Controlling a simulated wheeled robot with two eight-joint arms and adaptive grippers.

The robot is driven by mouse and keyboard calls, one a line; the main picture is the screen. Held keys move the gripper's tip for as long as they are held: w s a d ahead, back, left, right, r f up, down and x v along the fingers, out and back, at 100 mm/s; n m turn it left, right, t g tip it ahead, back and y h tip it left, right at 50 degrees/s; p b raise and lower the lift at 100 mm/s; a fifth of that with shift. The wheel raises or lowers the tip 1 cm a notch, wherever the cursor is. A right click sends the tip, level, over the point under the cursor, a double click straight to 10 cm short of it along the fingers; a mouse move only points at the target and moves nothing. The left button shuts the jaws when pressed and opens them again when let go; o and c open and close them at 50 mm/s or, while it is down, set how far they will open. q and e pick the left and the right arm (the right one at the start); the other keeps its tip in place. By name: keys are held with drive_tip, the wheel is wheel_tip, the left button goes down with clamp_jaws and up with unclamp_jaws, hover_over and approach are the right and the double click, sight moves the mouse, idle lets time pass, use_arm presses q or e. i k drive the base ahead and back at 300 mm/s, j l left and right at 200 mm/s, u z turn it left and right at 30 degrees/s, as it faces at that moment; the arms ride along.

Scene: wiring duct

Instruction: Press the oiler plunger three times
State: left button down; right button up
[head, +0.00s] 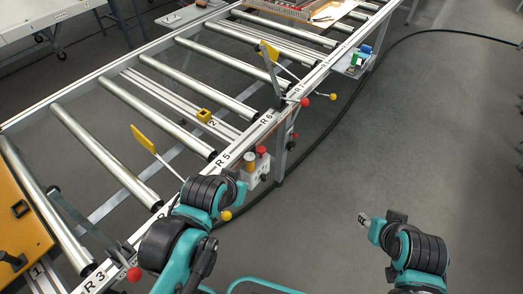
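A small grey box (259,176) is mounted on the front rail near the mark R 5. A yellow cylinder (250,161) and a red knob (261,150) stand on top of it. I cannot tell for sure which part is the oiler plunger. My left gripper (240,193) is just in front of and left of this box, mostly hidden by its own wrist; I cannot tell whether it touches anything. My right gripper (364,219) is over bare floor at the right, away from the rail, seen small and grey. Whether either gripper is open or shut does not show.
A roller conveyor (185,82) runs diagonally from lower left to upper right. A bracket with green and blue parts (360,58) is farther along. A black cable (350,105) crosses the otherwise clear floor.

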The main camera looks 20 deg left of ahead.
sight(260, 149)
drive_tip(key=i+l, duration=0.45)
drive_tip(key=l, duration=0.25)
drive_tip(key=u, duration=1.65)
